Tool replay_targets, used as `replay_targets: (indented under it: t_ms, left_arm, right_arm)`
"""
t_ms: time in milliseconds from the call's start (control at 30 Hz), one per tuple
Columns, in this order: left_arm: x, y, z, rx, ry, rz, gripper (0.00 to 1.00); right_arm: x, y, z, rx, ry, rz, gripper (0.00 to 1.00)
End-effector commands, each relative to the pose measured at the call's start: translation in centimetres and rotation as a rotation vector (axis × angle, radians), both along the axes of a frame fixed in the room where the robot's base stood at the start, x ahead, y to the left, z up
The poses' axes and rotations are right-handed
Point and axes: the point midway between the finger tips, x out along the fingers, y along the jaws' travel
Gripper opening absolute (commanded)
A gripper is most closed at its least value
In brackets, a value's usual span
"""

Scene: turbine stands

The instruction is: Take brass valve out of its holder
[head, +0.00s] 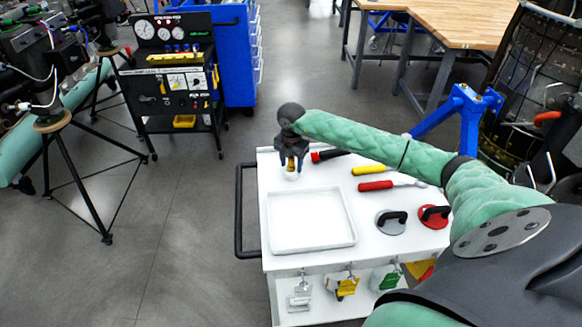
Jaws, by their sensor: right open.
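A small brass valve (291,165) stands upright in a small white round holder (291,176) near the back left corner of the white cart top. My right gripper (291,163) reaches in from the right and points down over it. Its dark fingers are open, on either side of the valve. The fingers hide part of the valve, and I cannot tell whether they touch it. My left gripper is not in view.
The white cart (262,212) holds an empty white tray (311,220) in front of the holder. A black and red tool (328,155), yellow-handled (369,170) and red-handled (376,185) tools and grey (389,226) and red (436,221) suction cups lie to the right.

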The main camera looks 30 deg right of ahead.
Motion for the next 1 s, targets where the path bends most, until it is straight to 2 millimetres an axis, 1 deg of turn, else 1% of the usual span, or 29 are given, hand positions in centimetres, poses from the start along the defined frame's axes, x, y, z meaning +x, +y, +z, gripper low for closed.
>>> replay_targets:
  t_ms: [100,767,867,1000]
  left_arm:
    - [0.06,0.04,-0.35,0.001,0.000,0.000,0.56]
    - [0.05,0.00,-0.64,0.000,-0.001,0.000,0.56]
    - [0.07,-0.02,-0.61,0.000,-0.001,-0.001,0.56]
    - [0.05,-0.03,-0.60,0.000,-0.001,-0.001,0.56]
  right_arm:
    - [0.01,-0.03,-0.10,-0.001,0.000,0.000,0.48]
    - [-0.01,-0.03,0.00,0.000,0.000,0.000,0.48]
    - [-0.01,-0.02,0.00,0.000,0.000,0.000,0.30]
    - [-0.01,-0.02,0.00,0.000,0.000,0.000,0.03]
